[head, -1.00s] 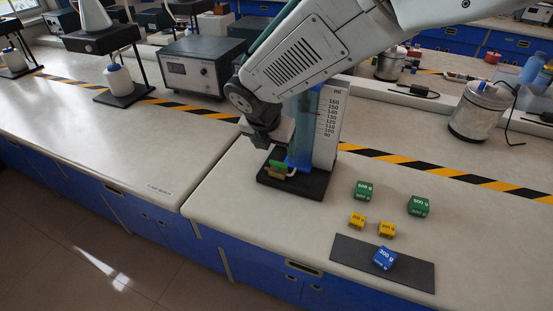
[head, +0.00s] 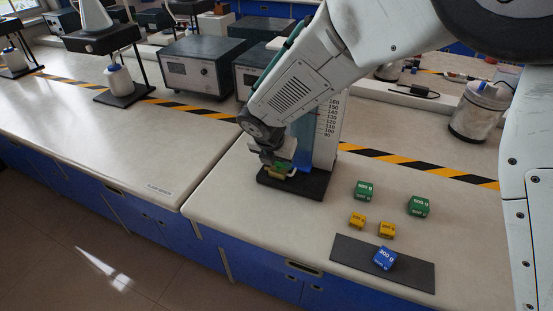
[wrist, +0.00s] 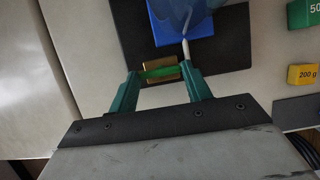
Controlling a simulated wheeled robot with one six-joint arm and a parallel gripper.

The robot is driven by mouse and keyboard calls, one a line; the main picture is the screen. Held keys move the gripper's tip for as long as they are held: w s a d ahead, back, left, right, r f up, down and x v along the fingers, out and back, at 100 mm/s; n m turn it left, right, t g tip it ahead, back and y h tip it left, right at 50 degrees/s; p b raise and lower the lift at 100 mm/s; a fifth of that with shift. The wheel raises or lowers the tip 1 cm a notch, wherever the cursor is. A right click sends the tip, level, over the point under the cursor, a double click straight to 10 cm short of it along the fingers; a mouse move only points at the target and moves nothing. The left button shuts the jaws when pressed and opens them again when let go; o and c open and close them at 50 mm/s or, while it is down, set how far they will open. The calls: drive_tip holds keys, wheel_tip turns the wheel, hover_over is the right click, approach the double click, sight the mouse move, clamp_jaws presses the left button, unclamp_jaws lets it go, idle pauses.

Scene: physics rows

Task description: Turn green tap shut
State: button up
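The green tap handle (wrist: 158,72) sits on a brass tap body (wrist: 163,88) at the foot of the measuring column. In the wrist view my gripper (wrist: 161,76) has its two green fingers wide apart, one at each end of the handle. Whether the fingertips touch the handle is too small to tell. In the head view my gripper (head: 279,167) is low over the tap, and my wrist partly hides the tap. The blue-tinted column with a white scale board (head: 326,135) stands upright on a black base (head: 310,187).
Green weights (head: 364,190) and yellow weights (head: 387,229) stand on the bench to the right. A metal can (head: 478,112) stands farther back. The bench edge is close in front of the base.

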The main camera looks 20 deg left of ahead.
drive_tip(key=shift+c, duration=1.3)
drive_tip(key=m, duration=0.2)
drive_tip(key=m+h, duration=0.1)
drive_tip(key=shift+a+m+g, duration=0.2)
drive_tip(key=shift+m+g, duration=0.1)
drive_tip(key=shift+m, duration=0.1)
drive_tip(key=m+h, duration=0.1)
drive_tip(key=m, duration=0.1)
drive_tip(key=m+g, duration=0.1)
drive_tip(key=m, duration=0.1)
drive_tip(key=shift+w+a+m+h, duration=0.15)
drive_tip(key=shift+m+h, duration=0.15)
drive_tip(key=shift+h, duration=0.1)
drive_tip(key=m+g+h, duration=0.1)
drive_tip(key=m, duration=0.3)
drive_tip(key=shift+w+a, duration=0.15)
drive_tip(key=shift+w+m+g, duration=0.1)
drive_tip(key=shift+m+g, duration=0.5)
drive_tip(key=shift+m, duration=0.75)
drive_tip(key=shift+w+m+g, duration=0.1)
drive_tip(key=shift+m+g, duration=0.5)
drive_tip(key=shift+m, duration=0.75)
